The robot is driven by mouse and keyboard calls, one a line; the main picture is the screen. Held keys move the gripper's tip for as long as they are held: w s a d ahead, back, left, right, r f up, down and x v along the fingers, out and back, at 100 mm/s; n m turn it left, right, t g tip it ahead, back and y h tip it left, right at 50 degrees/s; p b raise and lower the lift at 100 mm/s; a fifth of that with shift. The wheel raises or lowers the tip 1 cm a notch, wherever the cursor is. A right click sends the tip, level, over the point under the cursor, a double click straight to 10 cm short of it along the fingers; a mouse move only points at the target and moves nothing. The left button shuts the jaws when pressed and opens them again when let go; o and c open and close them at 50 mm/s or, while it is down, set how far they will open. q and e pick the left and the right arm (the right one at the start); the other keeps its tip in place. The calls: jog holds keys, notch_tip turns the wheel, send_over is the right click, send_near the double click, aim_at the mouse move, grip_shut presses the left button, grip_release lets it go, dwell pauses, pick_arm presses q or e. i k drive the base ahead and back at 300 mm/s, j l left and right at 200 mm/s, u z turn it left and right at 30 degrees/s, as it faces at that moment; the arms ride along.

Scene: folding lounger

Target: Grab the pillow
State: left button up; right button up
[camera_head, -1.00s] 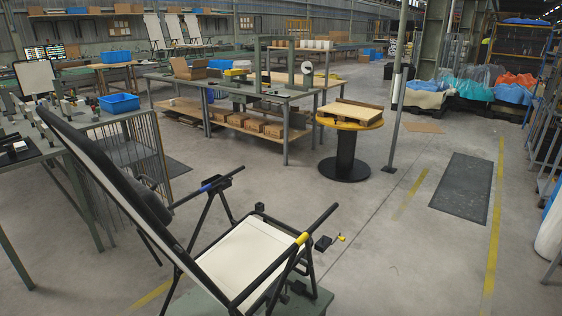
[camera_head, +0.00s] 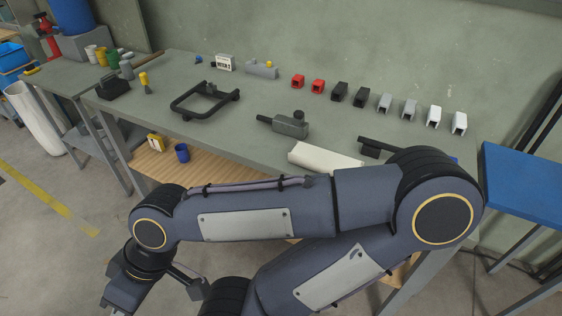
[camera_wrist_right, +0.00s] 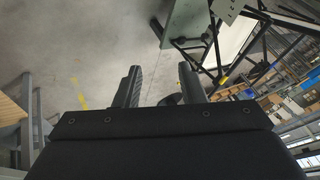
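The pillow is not clearly in view. In the right wrist view my right gripper (camera_wrist_right: 160,84) has its two dark fingers apart, with a clear gap and floor showing between them. A small dark rounded shape (camera_wrist_right: 172,99) shows low between the fingers; I cannot tell what it is. Part of the folding lounger, with its pale seat (camera_wrist_right: 236,38) and dark frame tubes, is at the upper right of that view, apart from the fingers. In the head view one of my arms crosses the lower half, its wrist end at lower left. My left gripper is not in view.
A grey-green workbench (camera_head: 225,125) stands against the wall in the head view, holding a black bent frame (camera_head: 205,99), red, black, grey and white end pieces, and a rolled white cloth (camera_head: 325,157). A blue-topped table (camera_head: 525,180) is at right. Floor at lower left is open.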

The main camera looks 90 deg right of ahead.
aim_at(317, 159)
jog(key=z, duration=3.3)
jog(key=i+l+u, duration=0.4)
jog(key=u, duration=0.25)
jog(key=i+l+u, duration=0.1)
jog(key=l+u, duration=0.2)
jog(key=l, duration=0.15)
jog(key=i+l+u, duration=0.1)
jog(key=l+u, duration=0.25)
